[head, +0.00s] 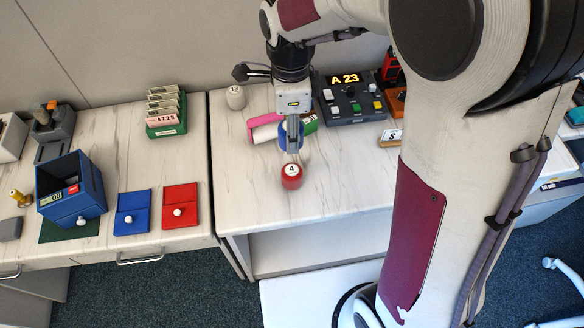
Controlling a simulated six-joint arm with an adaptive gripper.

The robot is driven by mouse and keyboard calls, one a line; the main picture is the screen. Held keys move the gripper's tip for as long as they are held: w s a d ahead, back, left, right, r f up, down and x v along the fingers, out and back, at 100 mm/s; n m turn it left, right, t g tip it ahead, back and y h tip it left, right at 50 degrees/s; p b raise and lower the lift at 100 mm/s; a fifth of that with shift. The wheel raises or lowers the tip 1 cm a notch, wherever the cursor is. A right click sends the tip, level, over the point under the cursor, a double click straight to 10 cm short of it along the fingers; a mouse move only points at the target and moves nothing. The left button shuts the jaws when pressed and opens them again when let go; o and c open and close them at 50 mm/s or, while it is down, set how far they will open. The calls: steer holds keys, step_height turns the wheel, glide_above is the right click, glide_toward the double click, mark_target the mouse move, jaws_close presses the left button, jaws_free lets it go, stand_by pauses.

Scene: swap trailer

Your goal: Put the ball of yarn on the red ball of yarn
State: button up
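A red ball (291,182) with a white disc marked 4 is on or just above the front part of the right-hand table; it looks smooth, and I cannot make out yarn strands. My gripper (293,151) points down directly above and behind it. The fingers are seen edge-on, so their opening and any touch on the ball cannot be told. A pale rounded object (235,97) marked 13 stands at the back left of this table; whether it is yarn is unclear. No other ball of yarn is clearly recognisable.
Pink, white and green rolls (268,128) lie behind my gripper. A control box (352,104) with a lit A 23 display stands at the back right. Blue (132,201) and red (181,193) pads and a blue box (71,188) occupy the left table. The right table's front left is clear.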

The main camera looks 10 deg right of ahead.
steer(key=shift+s+m, duration=0.2)
steer(key=shift+m, duration=0.3)
glide_above(292, 170)
steer(key=shift+f, duration=3.1)
steer(key=shift+f, duration=0.1)
steer(key=shift+f, duration=1.8)
steer(key=shift+f, duration=0.1)
steer(key=o, duration=1.1)
